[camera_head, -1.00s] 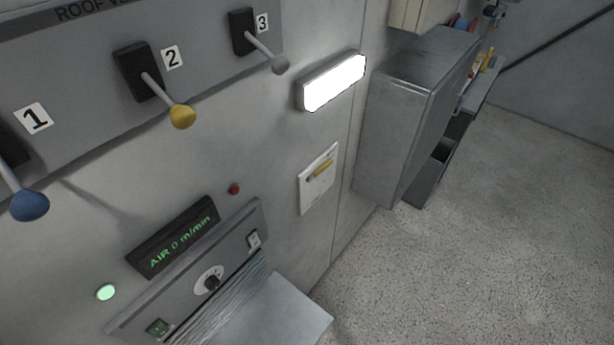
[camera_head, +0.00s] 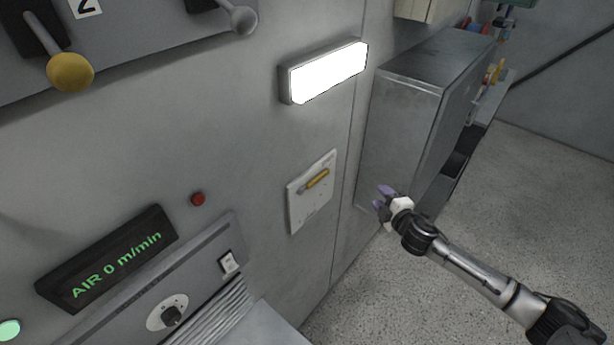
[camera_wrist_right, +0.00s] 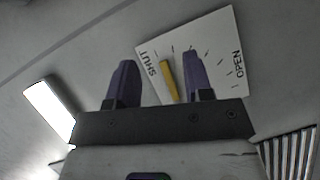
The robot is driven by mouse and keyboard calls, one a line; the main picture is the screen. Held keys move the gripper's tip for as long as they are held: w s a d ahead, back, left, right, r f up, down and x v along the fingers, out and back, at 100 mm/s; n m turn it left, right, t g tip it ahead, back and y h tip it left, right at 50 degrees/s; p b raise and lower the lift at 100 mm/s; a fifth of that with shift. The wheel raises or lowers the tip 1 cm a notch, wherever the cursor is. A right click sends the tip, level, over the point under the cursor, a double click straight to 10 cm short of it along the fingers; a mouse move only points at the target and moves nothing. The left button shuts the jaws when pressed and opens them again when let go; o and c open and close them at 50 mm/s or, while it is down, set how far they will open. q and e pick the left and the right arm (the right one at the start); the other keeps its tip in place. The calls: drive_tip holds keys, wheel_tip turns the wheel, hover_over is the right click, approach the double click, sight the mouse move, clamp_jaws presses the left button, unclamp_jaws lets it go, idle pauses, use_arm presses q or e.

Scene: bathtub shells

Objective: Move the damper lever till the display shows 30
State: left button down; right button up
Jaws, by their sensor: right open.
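The damper lever (camera_head: 317,180) is a short yellow handle on a white wall plate (camera_head: 298,213). In the right wrist view the lever (camera_wrist_right: 168,80) lies near the word SHUT on the plate (camera_wrist_right: 217,33), with OPEN at the other end of the marks. The display (camera_head: 112,262) reads "AIR 0 m/min" in green. My right gripper (camera_head: 381,198) is open and empty, to the right of the plate and apart from it. In its wrist view the lever appears between the two purple fingers (camera_wrist_right: 160,68), beyond them. My left gripper is not in view.
A lit lamp (camera_head: 328,75) is above the plate. A grey metal cabinet (camera_head: 400,130) stands right of the plate, behind my right gripper. A control panel with a knob (camera_head: 170,315) is lower left. Levers with yellow (camera_head: 70,72) and grey (camera_head: 243,20) knobs are at upper left.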

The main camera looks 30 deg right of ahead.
drive_tip(key=w+a+n+t+y, duration=0.1)
drive_tip(key=w+a+n+y, duration=0.1)
drive_tip(key=a+n+y, duration=0.15)
drive_tip(key=n+y, duration=0.4)
drive_tip(key=y, duration=0.1)
approach(320, 179)
drive_tip(key=shift+t, duration=0.3)
drive_tip(key=x, duration=0.2)
drive_tip(key=p+x, duration=0.1)
drive_tip(key=x, duration=0.1)
drive_tip(key=p+x, duration=0.1)
drive_tip(key=x, duration=0.1)
drive_tip(key=shift+w+a+f, duration=0.1)
drive_tip(key=shift+w+f, duration=0.2)
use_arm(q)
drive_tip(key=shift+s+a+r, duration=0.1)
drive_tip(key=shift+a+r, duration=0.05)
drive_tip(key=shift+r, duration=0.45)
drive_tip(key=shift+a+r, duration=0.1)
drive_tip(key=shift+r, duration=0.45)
use_arm(e)
drive_tip(key=shift+x, duration=1.05)
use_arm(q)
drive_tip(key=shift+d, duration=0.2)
use_arm(e)
clamp_jaws()
